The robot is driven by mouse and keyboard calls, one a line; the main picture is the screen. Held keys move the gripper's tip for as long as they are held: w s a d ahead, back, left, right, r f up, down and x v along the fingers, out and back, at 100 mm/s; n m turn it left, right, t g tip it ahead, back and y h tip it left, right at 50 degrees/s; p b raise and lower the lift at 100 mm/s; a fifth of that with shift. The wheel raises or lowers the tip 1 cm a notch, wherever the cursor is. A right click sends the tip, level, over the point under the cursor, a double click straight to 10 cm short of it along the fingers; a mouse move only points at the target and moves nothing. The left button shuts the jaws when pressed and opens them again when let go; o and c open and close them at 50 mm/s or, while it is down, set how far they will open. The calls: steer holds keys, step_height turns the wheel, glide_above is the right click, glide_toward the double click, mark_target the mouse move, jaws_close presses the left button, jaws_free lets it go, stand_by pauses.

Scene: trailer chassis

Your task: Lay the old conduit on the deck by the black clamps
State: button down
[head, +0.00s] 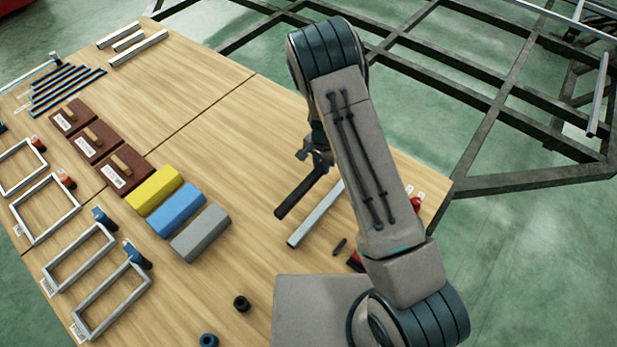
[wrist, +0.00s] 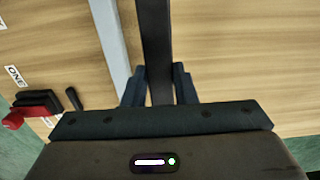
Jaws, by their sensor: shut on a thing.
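My gripper (head: 318,160) is shut on a dark bar (head: 298,194), which looks like the old conduit. In the wrist view the dark conduit (wrist: 156,40) runs between my two fingers (wrist: 159,86) and out of the top of the picture. It is over the wooden deck (head: 240,120), near its right side; I cannot tell whether it touches the wood. No clearly all-black clamps can be made out. A red and black tool, perhaps a clamp (wrist: 35,104), lies by a label reading ONE; part of one shows beside my arm in the head view (head: 355,261).
A pale metal bar (head: 316,214) lies just right of the conduit. Yellow (head: 152,190), blue (head: 177,210) and grey (head: 201,233) blocks sit to the left, with metal frames (head: 77,275) beyond. A dark chassis frame (head: 480,110) stands behind. The deck's upper middle is bare.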

steer(key=a+f, duration=0.1)
steer(key=a, duration=0.1)
steer(key=a+f, duration=0.1)
steer(key=a, duration=0.1)
steer(key=shift+f, duration=0.3)
steer(key=shift+a+f+b, duration=0.1)
steer(key=shift+f+b, duration=0.3)
steer(key=shift+f, duration=1.55)
steer(key=shift+f, duration=0.2)
steer(key=c, duration=1.2)
jaws_free()
steer(key=shift+o, duration=0.2)
steer(key=shift+r, duration=0.1)
